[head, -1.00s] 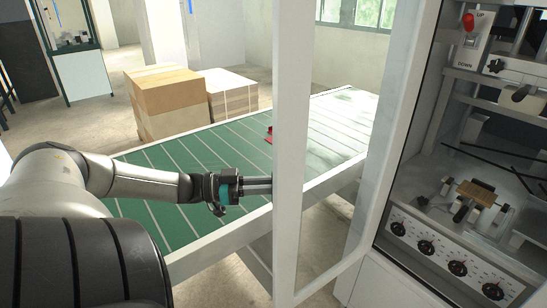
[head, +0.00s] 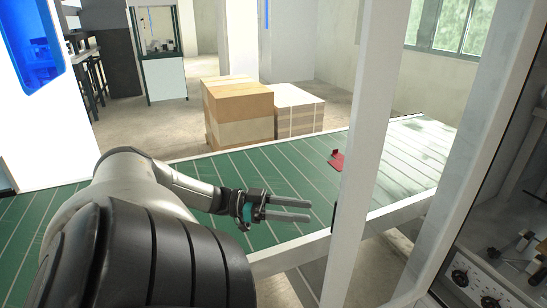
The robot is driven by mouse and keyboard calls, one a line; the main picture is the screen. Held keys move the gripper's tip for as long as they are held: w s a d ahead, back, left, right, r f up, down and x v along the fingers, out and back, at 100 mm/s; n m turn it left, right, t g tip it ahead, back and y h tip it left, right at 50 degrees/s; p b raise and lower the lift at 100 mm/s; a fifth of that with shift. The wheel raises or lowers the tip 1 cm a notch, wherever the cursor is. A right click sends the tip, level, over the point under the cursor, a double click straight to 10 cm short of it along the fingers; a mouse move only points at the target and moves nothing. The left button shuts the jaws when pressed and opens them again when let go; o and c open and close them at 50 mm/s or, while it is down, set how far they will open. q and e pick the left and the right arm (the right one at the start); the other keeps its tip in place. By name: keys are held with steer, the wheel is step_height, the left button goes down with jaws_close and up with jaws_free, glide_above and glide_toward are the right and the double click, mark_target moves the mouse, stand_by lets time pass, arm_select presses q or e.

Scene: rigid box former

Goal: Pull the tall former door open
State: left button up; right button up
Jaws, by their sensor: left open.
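The tall former door (head: 370,150) is a white upright frame standing in front of the former at right. It is swung outward, and the conveyor shows through it. A small dark piece (head: 334,214) sits at the left edge of its upright; I cannot tell whether it is the handle. My left gripper (head: 309,210) is left of this upright, its two fingers parallel, spread and empty, pointing right. A gap shows between the fingertips and the upright. The former's interior (head: 510,215) shows partly at the right edge. My right gripper is not in view.
A green conveyor (head: 270,170) with pale lines and a white side rail lies behind and below my left gripper. A small red object (head: 337,160) lies on it. Stacks of cardboard (head: 238,110) stand behind. Control knobs (head: 460,277) line the former's lower front.

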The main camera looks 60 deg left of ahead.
arm_select(q)
steer(key=v, duration=0.6)
steer(key=shift+s+a, duration=0.2)
steer(key=shift+s, duration=0.05)
stand_by(0.3)
